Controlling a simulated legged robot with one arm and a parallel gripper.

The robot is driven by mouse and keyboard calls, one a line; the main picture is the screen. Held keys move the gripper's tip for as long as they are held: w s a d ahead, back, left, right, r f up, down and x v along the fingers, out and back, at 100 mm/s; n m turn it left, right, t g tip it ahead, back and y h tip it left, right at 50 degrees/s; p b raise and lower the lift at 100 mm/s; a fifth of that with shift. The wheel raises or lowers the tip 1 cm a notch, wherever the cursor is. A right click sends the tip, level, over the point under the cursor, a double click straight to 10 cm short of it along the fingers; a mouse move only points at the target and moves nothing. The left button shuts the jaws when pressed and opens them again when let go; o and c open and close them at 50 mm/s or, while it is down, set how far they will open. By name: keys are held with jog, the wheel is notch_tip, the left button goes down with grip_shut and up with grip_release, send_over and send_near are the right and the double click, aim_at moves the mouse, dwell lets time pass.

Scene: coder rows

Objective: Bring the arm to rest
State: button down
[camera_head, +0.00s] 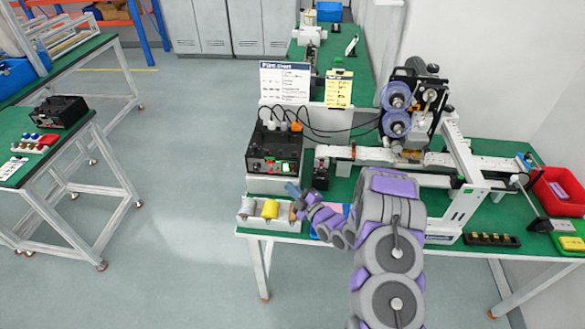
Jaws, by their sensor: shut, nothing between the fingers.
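My arm, grey with purple covers, rises from the bottom centre and folds back to the left over the green-topped bench (470,247). My gripper (293,190) is at the left end of the arm. It is small in the picture, points up and left, and is shut with nothing held. It appears near the white holder (250,218) with a yellow roll (270,209), just below the black control box (274,150). I cannot tell whether it touches anything. My arm hides part of the bench and the lower part of the machine.
A coder machine with purple rollers (396,110) stands behind my arm on a conveyor. A red bin (556,192) and a black tray (491,240) are at the right. Another green bench (60,150) is at the left. The grey floor between the benches is clear.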

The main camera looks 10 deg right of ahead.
dwell(0.3)
jog(key=shift+w+d+r+h, duration=0.1)
jog(key=shift+w+r+h, duration=0.2)
jog(key=shift+w+r, duration=0.05)
jog(key=s+d+r+m+g+h, duration=0.3)
jog(key=s+r+m+g+h, duration=0.15)
jog(key=s+r, duration=0.25)
jog(key=s+d+r+m+g+h, duration=0.3)
jog(key=s+r+m+g+h, duration=0.15)
jog(key=s+r, duration=0.2)
jog(key=s+a+r+m+g, duration=0.2)
jog(key=s+r+g, duration=0.1)
jog(key=s, duration=0.9)
jog(key=s+a+r+m+g, duration=0.2)
jog(key=s+r+m+g, duration=0.1)
jog(key=s, duration=1)
jog(key=s+a+r+m+g+y, duration=0.1)
jog(key=s+a+r+m+g, duration=0.1)
jog(key=s, duration=1)
jog(key=shift+s+a+r+m+g, duration=0.3)
jog(key=shift+r+g, duration=0.2)
jog(key=shift+r, duration=0.15)
jog(key=shift+w+d, duration=0.15)
